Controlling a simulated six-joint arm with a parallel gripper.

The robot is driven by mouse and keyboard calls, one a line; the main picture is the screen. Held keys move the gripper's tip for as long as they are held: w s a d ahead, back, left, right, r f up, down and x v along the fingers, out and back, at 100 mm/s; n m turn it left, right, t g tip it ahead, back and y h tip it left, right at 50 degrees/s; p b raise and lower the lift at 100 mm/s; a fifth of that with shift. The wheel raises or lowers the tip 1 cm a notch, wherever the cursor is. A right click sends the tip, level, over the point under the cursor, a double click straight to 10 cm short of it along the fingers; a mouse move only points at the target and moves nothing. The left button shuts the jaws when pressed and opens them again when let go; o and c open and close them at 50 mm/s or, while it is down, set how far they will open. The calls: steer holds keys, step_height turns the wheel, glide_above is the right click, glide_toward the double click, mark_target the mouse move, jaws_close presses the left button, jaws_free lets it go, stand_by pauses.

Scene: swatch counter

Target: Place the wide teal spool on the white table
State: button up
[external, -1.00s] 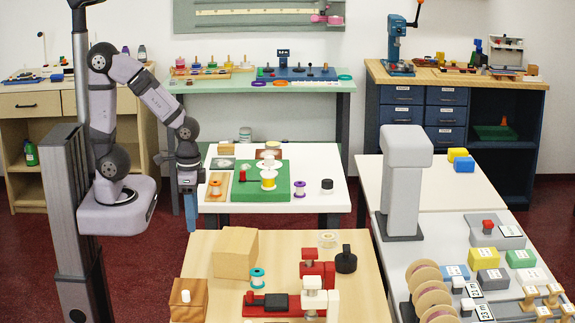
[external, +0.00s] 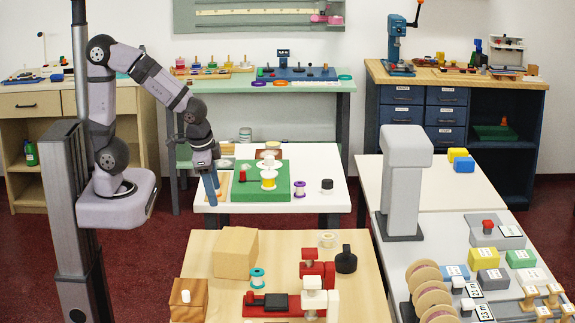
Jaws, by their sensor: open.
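The teal spool (external: 257,279) stands on the light wood table (external: 205,250) in front, between a tan block and a red device. The white table (external: 325,165) is behind it and carries a green mat (external: 250,190) with a white and yellow stack. My gripper (external: 212,197) is open, pointing down over or in front of the left edge of the white table. It is well behind and left of the teal spool. It hides most of a small wooden board and the orange spool there.
A purple spool (external: 300,189) and a black-topped jar (external: 327,185) are on the white table. A tan block (external: 235,253), a black knobbed weight (external: 346,260) and a red device (external: 272,304) stand near the teal spool. A grey post (external: 404,180) rises at right.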

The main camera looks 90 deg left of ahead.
steer(key=w+r+m+t+p, duration=0.2)
steer(key=w+r+t+p, duration=0.1)
steer(key=w, duration=0.6)
steer(key=m+g+h+p, duration=0.1)
steer(key=m+h+p, duration=0.5)
steer(key=m+p, duration=0.1)
glide_above(257, 271)
steer(key=s+a, duration=0.2)
steer(key=shift+s+d+f, duration=0.1)
steer(key=shift+d+f, duration=0.05)
steer(key=shift+f, duration=5.6)
steer(key=shift+b+x, duration=0.8)
steer(key=shift+x, duration=2.85)
steer(key=c, duration=1.2)
steer(key=shift+r, duration=0.1)
